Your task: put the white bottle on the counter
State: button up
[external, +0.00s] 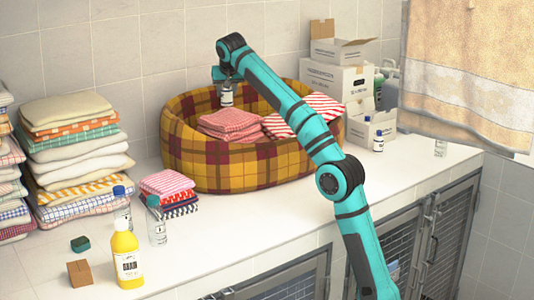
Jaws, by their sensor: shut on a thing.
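My gripper (226,80) is shut on a small white bottle (226,97) and points down. The bottle hangs upright over the plaid pet bed (235,173), above its left-centre part and the folded red-and-white towels (229,121). The gripper's fingers are small in this view and partly hide the bottle's top. The white counter (255,222) runs in front of the bed and has bare surface there.
A yellow bottle (127,262), a brown block (79,273), a green sponge (80,244) and clear bottles (157,227) stand at the counter's left. Towel stacks (80,155) are behind them. White boxes (335,78) and a blue-capped bottle (378,140) stand right of the bed. A towel (470,70) hangs at right.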

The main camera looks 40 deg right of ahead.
jog(key=s+d+m+g+h, duration=0.1)
jog(key=s+d+m, duration=0.1)
jog(key=d, duration=1.2)
jog(key=s+d+f+m+h, duration=0.1)
jog(key=s+d, duration=0.3)
jog(key=d, duration=1)
jog(key=s+d+f+m+g+h, duration=0.1)
jog(key=s+d+m, duration=0.3)
jog(key=d, duration=1.1)
jog(key=shift+g, duration=0.3)
jog(key=s+d+f+m+g, duration=0.1)
jog(key=s+d+f, duration=0.25)
jog(key=d, duration=0.35)
jog(key=s+d+f+m, duration=0.2)
jog(key=s+d, duration=0.3)
jog(key=d, duration=0.3)
jog(key=s+d+f+m+g, duration=0.1)
jog(key=s+d+f, duration=0.1)
jog(key=s+d, duration=0.35)
jog(key=shift+n+h, duration=0.3)
jog(key=shift+n, duration=0.1)
jog(key=shift+w+a+f+x, duration=0.1)
jog(key=shift+a+f+x, duration=0.35)
jog(key=shift+x, duration=2.7)
jog(key=shift+w+a+f+x, duration=0.2)
jog(key=shift+a+x, duration=0.5)
jog(key=shift+x, duration=2.4)
jog(key=shift+a+f+x, duration=0.4)
jog(key=shift+a+x, duration=0.15)
jog(key=shift+x, duration=2.6)
